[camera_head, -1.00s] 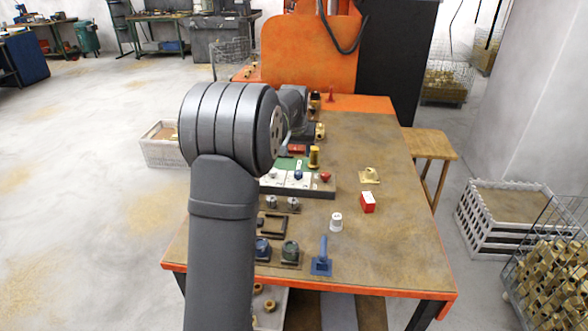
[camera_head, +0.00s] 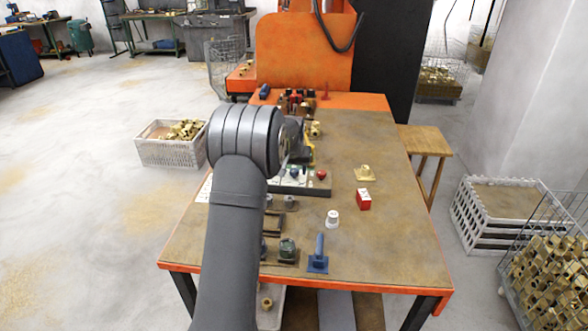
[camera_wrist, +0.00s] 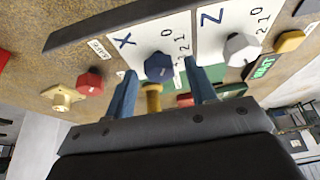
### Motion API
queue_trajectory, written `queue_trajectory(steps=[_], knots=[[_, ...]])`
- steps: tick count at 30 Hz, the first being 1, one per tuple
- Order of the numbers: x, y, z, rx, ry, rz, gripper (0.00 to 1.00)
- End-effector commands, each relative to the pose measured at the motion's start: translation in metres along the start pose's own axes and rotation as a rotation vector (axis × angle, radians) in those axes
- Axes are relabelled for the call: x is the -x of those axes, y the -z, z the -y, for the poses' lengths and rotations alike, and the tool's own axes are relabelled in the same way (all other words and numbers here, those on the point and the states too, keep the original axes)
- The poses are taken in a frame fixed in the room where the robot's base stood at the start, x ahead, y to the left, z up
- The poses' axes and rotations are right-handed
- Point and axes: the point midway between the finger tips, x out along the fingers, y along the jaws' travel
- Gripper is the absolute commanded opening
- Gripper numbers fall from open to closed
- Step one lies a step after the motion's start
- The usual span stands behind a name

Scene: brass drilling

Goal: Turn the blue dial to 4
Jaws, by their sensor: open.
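The blue dial (camera_wrist: 158,66) is on a white panel marked X in the wrist view, with numbers 0, 1 and 2 visible beside it. Its pointer setting cannot be read. My gripper (camera_wrist: 160,72) is open, its two blue-grey fingers apart on either side of the dial in the picture. I see no clear contact, and the height gap cannot be judged. In the head view the blue dial (camera_head: 294,172) shows just right of my arm, which hides most of the gripper.
A pale grey dial (camera_wrist: 242,48) sits on the neighbouring Z panel (camera_wrist: 212,22). A red knob (camera_wrist: 90,83) and a brass fitting (camera_wrist: 62,97) are to the left. A white cup (camera_head: 332,219) and red box (camera_head: 363,199) stand on the table. The table's right side has free room.

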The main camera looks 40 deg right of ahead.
Motion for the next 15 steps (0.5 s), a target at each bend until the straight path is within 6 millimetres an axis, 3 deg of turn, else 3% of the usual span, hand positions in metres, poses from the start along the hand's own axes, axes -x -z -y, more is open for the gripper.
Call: queue_trajectory(steps=[1,7,15], knots=[[0.0001,0.0000,0.0000,0.000,0.000,0.000,0.45],[0.0003,0.0000,0.0000,0.000,0.000,0.000,0.06],[0.0003,-0.0001,0.0004,-0.019,-0.008,0.001,0.06]])
